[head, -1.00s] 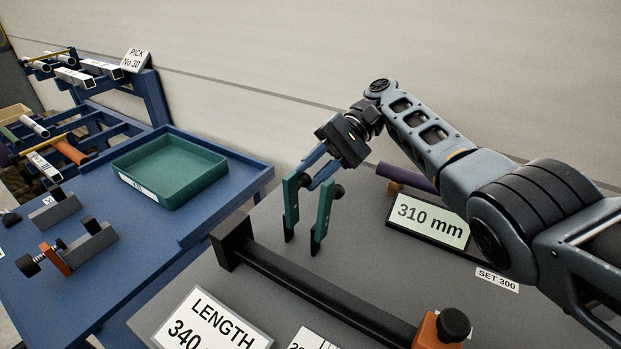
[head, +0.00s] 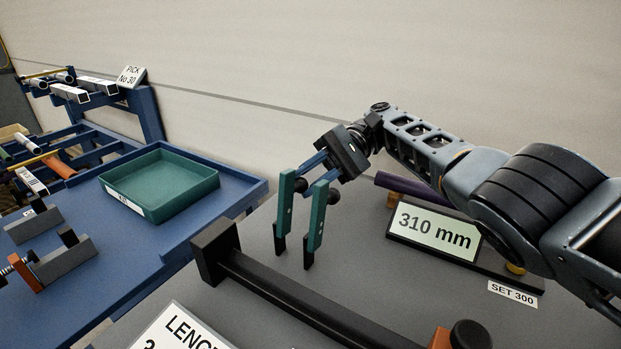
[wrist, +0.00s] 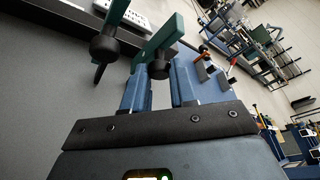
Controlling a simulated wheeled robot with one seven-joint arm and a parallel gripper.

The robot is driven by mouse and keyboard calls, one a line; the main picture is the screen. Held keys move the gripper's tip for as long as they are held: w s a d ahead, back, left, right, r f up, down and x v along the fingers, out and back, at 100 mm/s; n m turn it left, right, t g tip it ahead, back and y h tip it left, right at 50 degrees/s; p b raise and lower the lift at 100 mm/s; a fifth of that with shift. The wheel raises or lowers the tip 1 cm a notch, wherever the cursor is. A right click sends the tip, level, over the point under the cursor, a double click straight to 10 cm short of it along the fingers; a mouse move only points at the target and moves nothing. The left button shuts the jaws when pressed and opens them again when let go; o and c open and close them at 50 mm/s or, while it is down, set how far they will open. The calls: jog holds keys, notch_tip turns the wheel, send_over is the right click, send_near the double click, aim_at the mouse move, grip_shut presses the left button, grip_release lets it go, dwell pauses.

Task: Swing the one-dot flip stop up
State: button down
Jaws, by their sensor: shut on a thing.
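Two teal flip stops with black lower ends and black knobs stand side by side over the grey table, both near upright: a left one (head: 285,205) and a right one (head: 317,218). Their dot marks are too small to read. My gripper (head: 311,166) reaches in from the back right with its blue fingers at the stops' upper parts. In the wrist view, the fingers (wrist: 164,75) close around the upper part of one stop, which appears to be the left one of the head view, by its black knob (wrist: 158,68). The exact contact is partly hidden.
A black rail (head: 310,295) with an end block crosses the table in front of the stops. A "310 mm" display (head: 435,230) stands right, under my arm, with a purple bar (head: 405,183) behind. A green tray (head: 160,188) sits on the blue bench at left.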

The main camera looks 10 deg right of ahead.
jog(key=shift+f, duration=0.15)
jog(key=c, duration=0.9)
grip_release()
jog(key=shift+r, duration=0.2)
